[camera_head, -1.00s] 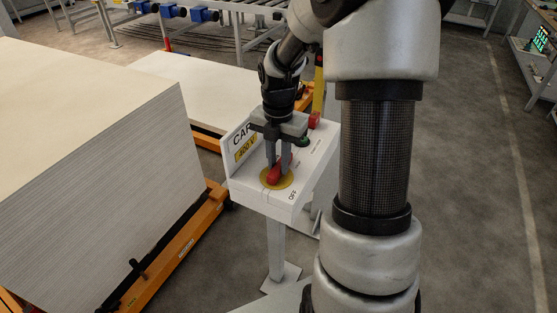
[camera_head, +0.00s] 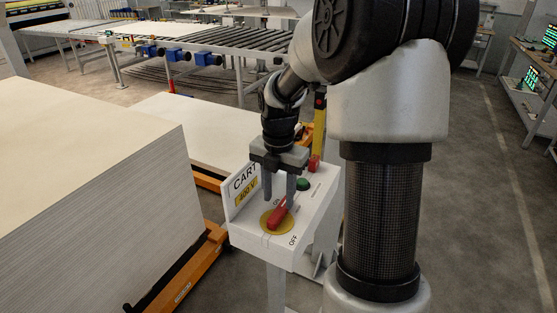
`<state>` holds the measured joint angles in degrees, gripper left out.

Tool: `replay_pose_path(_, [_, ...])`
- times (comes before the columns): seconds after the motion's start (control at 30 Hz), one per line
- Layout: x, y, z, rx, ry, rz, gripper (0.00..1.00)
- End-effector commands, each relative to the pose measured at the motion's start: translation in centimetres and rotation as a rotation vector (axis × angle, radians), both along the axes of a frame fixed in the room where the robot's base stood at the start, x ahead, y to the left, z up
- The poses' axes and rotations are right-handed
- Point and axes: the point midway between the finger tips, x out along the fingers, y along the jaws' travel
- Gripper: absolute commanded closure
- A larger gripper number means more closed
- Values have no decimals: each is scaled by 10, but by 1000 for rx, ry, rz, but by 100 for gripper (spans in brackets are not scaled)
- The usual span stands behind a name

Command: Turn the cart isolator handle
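The white isolator box (camera_head: 252,238) stands on a post and has a back plate reading "CART" and "400 V". Its red handle (camera_head: 278,214) sits on a round yellow plate (camera_head: 266,224) and lies diagonally, its far end pointing up and right toward the "ON" mark. "OFF" is printed near the box's front right edge. My gripper (camera_head: 279,194) points down just above and behind the handle. Its two fingers are apart with nothing between them, and the handle's top appears clear of them or close to the tips.
A green button (camera_head: 303,184) and a red block (camera_head: 314,163) sit behind on the box. A tall stack of pale boards (camera_head: 90,210) on an orange cart stands at left. A roller conveyor (camera_head: 215,42) runs behind. Open floor lies at right.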

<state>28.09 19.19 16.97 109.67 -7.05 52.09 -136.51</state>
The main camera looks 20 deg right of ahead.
Motion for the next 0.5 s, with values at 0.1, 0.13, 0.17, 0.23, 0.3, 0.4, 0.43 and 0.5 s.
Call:
replay_pose_path(0.1, [1,0,33,-2,-8,0,61])
replay_pose_path(0.13, [1,0,41,-1,-6,0,61])
replay_pose_path(0.17, [1,0,48,-1,-6,1,61])
replay_pose_path(0.23, [1,0,66,-2,-5,0,61])
replay_pose_path(0.3, [1,0,82,-1,-6,0,61])
replay_pose_path(0.4, [1,0,101,0,-4,2,61])
replay_pose_path(0.43, [1,0,107,0,-4,2,61])
replay_pose_path(0.5, [1,0,117,0,-4,2,61])
